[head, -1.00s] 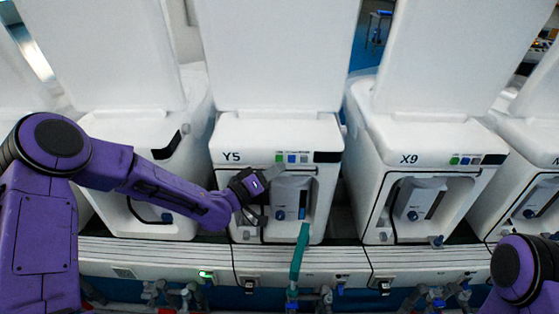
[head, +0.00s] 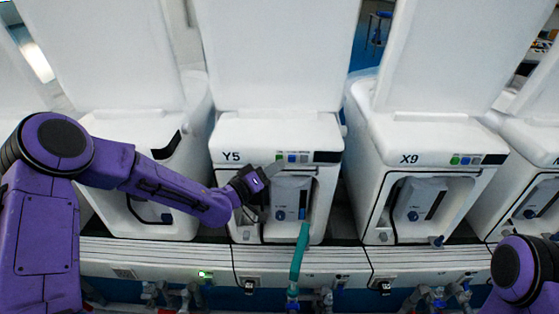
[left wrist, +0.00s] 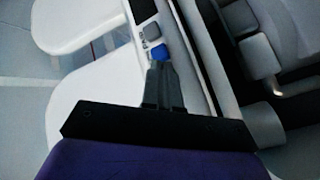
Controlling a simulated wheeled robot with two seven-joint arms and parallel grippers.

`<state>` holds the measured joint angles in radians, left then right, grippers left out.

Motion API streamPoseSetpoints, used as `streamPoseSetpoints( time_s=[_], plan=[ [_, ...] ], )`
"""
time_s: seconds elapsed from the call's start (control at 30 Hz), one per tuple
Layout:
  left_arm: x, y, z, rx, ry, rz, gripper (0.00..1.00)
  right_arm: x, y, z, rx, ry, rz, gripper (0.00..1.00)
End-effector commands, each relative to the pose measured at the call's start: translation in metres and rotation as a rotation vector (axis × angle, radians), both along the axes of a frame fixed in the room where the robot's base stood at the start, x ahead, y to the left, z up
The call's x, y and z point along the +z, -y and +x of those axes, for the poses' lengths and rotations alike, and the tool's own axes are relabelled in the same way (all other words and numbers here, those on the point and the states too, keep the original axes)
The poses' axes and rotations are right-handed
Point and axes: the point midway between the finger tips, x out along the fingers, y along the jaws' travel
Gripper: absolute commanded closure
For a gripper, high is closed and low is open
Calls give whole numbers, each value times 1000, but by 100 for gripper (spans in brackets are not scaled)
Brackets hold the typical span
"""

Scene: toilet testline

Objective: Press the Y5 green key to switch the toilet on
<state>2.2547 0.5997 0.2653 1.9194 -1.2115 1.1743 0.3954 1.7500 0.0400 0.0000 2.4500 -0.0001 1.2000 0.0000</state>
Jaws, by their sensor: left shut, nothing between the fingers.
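The Y5 toilet unit (head: 232,143) stands in the middle of the head view. A small key panel is on its upper front edge. The blue key (head: 292,158) and a grey key (head: 304,159) show there. The green key's spot at the panel's left end is largely covered by my left gripper (head: 279,170), which is shut and empty with its tips at the panel. In the left wrist view, the shut fingertips (left wrist: 158,68) lie just below the blue key (left wrist: 159,52). The green key is hidden there. I cannot tell whether the tips touch it. My right gripper is out of view.
The X9 unit (head: 409,145) stands to the right with a similar row of keys. Another white unit (head: 125,140) is on the left. Raised white lids stand behind.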

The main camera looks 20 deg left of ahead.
Motion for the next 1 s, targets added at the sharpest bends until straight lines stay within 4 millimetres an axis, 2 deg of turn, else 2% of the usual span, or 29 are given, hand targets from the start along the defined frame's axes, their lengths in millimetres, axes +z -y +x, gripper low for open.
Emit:
streamPoseSetpoints(
  time_s=[0.47,0.77,1.0],
  plan=[
    [0,-1,4,-1,-1,0,100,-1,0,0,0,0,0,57],
    [1,3,-9,0,0,0,100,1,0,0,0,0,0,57],
    [0,3,-10,0,0,0,100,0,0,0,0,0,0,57]
  ],
)
